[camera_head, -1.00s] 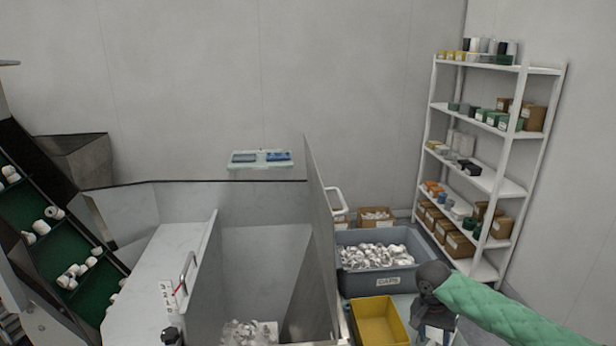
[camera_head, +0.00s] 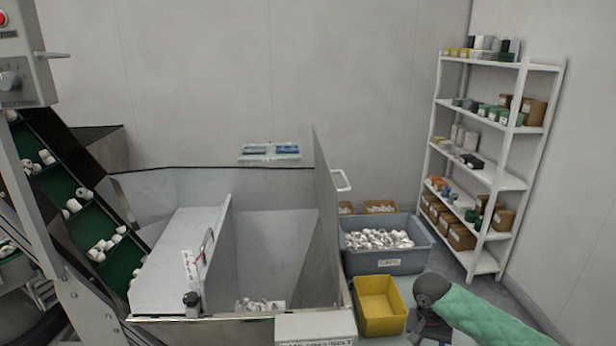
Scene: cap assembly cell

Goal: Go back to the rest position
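My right arm comes in from the lower right in a green sleeve. Its dark wrist and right gripper (camera_head: 424,332) hang down at the bottom, just right of the yellow bin (camera_head: 398,325). The fingers are too dark and small to tell open from shut, and I see nothing clearly held. My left arm and gripper are out of view. The metal hopper (camera_head: 180,262) stands left of the bins, with some white caps (camera_head: 258,304) low inside it.
A grey crate (camera_head: 388,264) full of white caps stands behind the yellow bin. A white shelf (camera_head: 490,178) stands at the right wall. A green conveyor (camera_head: 88,232) carrying white caps slopes at left, below a control box (camera_head: 22,75). Some floor shows between crate and shelf.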

